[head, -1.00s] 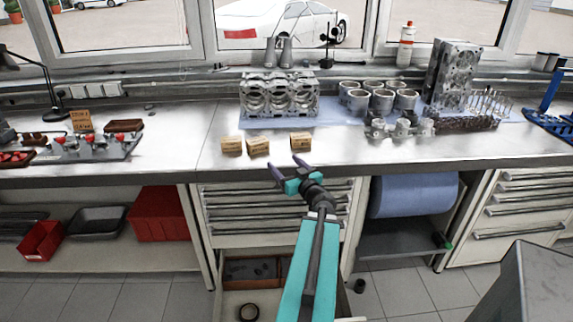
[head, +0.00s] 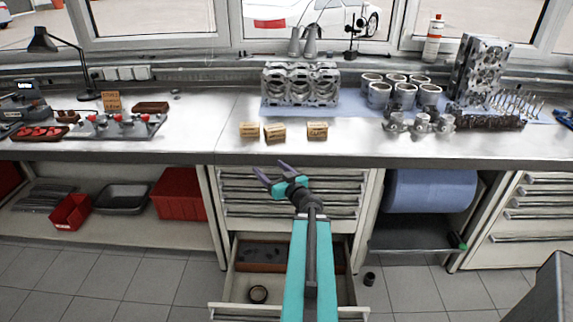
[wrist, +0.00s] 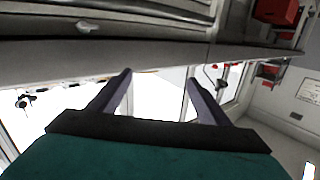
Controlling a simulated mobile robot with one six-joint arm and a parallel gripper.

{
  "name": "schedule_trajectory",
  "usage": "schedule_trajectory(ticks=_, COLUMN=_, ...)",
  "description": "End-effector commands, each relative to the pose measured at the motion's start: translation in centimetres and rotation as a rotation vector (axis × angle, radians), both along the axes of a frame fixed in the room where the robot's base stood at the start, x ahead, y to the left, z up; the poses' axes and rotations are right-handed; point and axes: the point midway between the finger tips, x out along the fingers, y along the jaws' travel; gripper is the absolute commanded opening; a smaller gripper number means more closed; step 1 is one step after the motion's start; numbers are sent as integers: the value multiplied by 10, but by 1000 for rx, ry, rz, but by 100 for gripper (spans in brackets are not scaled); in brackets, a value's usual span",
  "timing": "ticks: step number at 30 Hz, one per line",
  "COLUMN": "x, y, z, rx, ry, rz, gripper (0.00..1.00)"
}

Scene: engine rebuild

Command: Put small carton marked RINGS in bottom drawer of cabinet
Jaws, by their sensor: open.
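Three small cartons stand in a row near the front of the bench: a left carton (head: 250,130), a middle carton (head: 275,133) and a right carton (head: 317,131). Their markings are too small to read, so I cannot tell which says RINGS. The cabinet (head: 235,217) is below the bench, and its bottom drawer (head: 283,291) is pulled out. My gripper (head: 270,169) is open and empty, in front of the bench edge and below the cartons. Its fingers also show in the wrist view (wrist: 158,92).
An engine block (head: 300,84), several cylinder liners (head: 403,92) and a cylinder head (head: 480,68) stand behind the cartons. A tray of parts (head: 118,126) lies at left. A blue roll (head: 432,190) hangs right of the cabinet. The bench front between is clear.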

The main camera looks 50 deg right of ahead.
Motion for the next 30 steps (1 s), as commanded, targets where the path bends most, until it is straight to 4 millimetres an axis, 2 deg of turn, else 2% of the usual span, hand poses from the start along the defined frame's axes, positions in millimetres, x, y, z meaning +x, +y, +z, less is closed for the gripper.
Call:
schedule_trajectory(ticks=6, x=52, y=62, z=-34, rx=54, ry=16, rz=76, gripper=71)
schedule_trajectory(ticks=15, x=106, y=148, z=-87, rx=132, ry=57, rz=135, gripper=71)
schedule_trajectory(ticks=24, x=135, y=232, z=-152, rx=205, ry=146, rz=141, gripper=71)
schedule_trajectory(ticks=30, x=139, y=285, z=-204, rx=243, ry=249, rz=118, gripper=71)
